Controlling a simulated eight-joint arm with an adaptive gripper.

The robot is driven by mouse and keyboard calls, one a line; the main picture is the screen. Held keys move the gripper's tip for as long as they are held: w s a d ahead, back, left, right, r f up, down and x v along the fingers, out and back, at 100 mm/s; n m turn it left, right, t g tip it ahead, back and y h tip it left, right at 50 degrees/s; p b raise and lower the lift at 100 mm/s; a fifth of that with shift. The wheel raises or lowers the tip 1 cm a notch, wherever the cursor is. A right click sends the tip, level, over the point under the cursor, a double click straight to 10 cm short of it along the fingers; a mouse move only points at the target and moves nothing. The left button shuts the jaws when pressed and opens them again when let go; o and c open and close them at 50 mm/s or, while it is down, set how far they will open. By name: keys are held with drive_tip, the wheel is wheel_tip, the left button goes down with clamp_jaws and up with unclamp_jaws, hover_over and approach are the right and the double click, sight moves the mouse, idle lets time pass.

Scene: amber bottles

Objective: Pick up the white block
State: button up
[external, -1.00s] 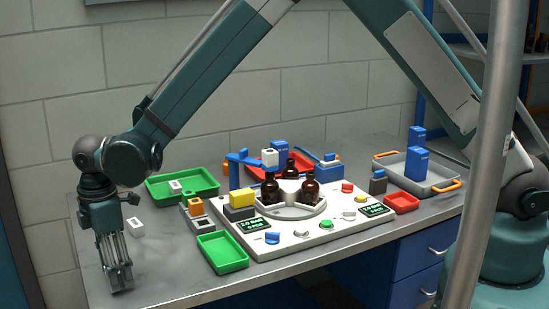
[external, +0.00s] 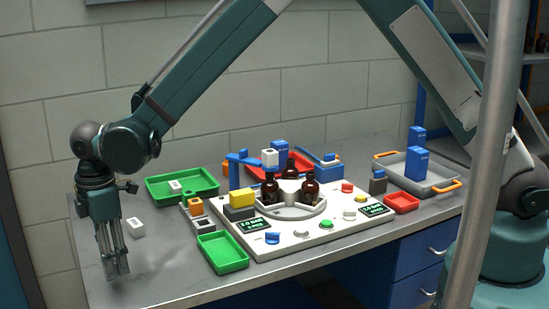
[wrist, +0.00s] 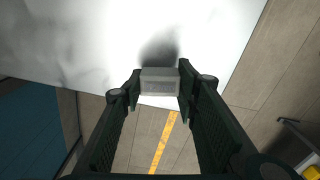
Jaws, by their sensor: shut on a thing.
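My gripper (external: 118,274) hangs fingers-down over the left front end of the metal table. In the wrist view its two fingertips are shut on a small white block (wrist: 160,80), which looks grey in shadow. A dark shadow lies on the table beyond the held block. In the external view the fingers largely hide that block. Another white block (external: 136,227) lies on the table behind and right of my gripper. One more small white block (external: 175,187) lies in the green tray at the back left.
A green tray (external: 210,193) stands at the back left, a smaller green tray (external: 238,263) at the front. The white console (external: 290,248) with amber bottles (external: 310,188) fills the middle. A grey tray (external: 443,184) stands at the right.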

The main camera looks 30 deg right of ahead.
wheel_tip(320, 180, up, 7)
drive_tip(key=shift+r+p, duration=0.1)
drive_tip(key=shift+p, duration=0.2)
drive_tip(key=shift+w, duration=0.1)
idle(0.8)
drive_tip(key=shift+w+d, duration=0.2)
drive_tip(key=shift+w, duration=0.35)
drive_tip(key=w+d+m, duration=0.1)
drive_tip(key=w+d, duration=0.5)
drive_tip(key=w, duration=0.5)
drive_tip(key=w+d, duration=0.5)
drive_tip(key=w, duration=0.5)
drive_tip(key=r+m+p, duration=0.1)
hover_over(186, 184)
drive_tip(key=shift+s, duration=0.1)
drive_tip(key=shift+f, duration=3.1)
